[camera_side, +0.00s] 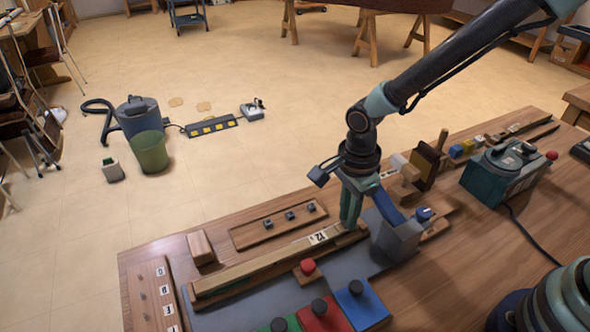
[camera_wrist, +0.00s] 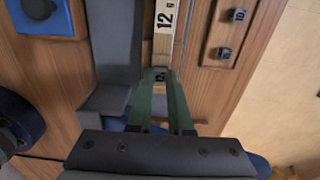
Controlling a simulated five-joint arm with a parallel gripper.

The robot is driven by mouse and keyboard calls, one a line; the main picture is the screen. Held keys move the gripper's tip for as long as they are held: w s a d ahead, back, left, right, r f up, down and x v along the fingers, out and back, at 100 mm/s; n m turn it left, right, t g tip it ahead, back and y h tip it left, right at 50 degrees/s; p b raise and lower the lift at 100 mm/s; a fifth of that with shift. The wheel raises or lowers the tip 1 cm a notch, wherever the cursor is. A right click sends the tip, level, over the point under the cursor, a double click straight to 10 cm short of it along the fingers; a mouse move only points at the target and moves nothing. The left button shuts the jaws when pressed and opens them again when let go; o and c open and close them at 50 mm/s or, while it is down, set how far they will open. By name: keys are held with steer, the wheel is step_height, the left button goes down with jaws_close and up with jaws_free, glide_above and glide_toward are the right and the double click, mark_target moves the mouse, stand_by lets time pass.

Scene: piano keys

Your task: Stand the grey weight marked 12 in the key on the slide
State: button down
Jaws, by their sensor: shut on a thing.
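My gripper (camera_side: 349,222) points down over the right end of the long pale wooden key (camera_side: 270,261). It is shut on a small grey weight (camera_wrist: 160,75) marked 12, which shows between the fingertips in the wrist view (camera_wrist: 160,80). The fingers hide the weight in the side view. The key carries a white label (camera_side: 318,238) reading 12 g, just left of the fingers; it also shows in the wrist view (camera_wrist: 165,18). I cannot tell whether the weight touches the key.
A wooden tray (camera_side: 245,238) behind the key holds three dark weights (camera_side: 290,215). A grey block (camera_side: 398,240) stands close right of the fingers. A red button (camera_side: 307,266) and coloured pads (camera_side: 322,312) lie in front. A wooden block (camera_side: 200,248) stands at left.

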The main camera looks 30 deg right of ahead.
steer(key=shift+f, duration=0.15)
steer(key=shift+c, duration=1.8)
jaws_free()
steer(key=shift+r, duration=3.55)
